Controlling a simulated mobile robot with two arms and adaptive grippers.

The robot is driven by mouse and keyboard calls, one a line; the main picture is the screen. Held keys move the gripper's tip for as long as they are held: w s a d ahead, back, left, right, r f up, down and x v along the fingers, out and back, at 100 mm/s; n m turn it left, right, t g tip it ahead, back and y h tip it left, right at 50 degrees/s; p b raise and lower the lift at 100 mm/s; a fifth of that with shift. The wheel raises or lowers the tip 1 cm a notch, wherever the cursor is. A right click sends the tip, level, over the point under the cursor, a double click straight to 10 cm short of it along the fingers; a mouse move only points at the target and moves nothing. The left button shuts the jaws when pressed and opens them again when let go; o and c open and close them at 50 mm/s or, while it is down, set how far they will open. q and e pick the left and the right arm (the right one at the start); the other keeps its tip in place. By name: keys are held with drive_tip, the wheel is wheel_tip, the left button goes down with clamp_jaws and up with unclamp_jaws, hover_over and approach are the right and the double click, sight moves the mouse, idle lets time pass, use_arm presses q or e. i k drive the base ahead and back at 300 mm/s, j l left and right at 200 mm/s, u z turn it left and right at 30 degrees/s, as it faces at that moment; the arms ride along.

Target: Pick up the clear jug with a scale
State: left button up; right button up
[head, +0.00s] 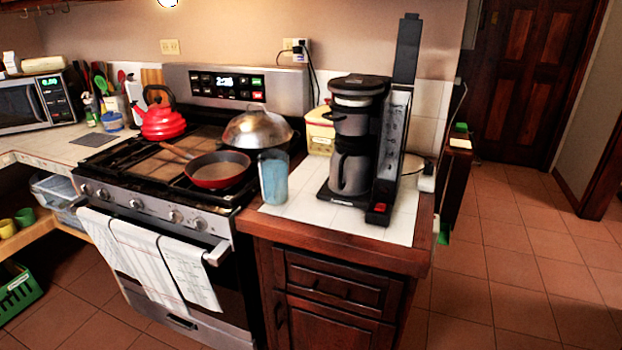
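A clear, bluish jug (273,178) stands upright on the white-tiled counter (297,208), close to its left edge beside the stove. It looks like a tall see-through container; any scale marks on it are too small to make out. Nothing hides its front. Neither my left gripper nor my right gripper shows in the head view.
A black coffee maker (352,135) stands right of the jug, with a yellow box (320,132) behind. The stove (110,163) at left holds a red pan (217,170), a domed lid (257,128) and a red kettle (162,121). Open tiled floor (510,260) lies at right.

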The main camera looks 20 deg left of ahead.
sight(275, 182)
drive_tip(key=i+j+z, duration=0.15)
drive_tip(key=j+z, duration=0.25)
drive_tip(key=j, duration=0.8)
drive_tip(key=j+z, duration=0.45)
drive_tip(key=j, duration=0.7)
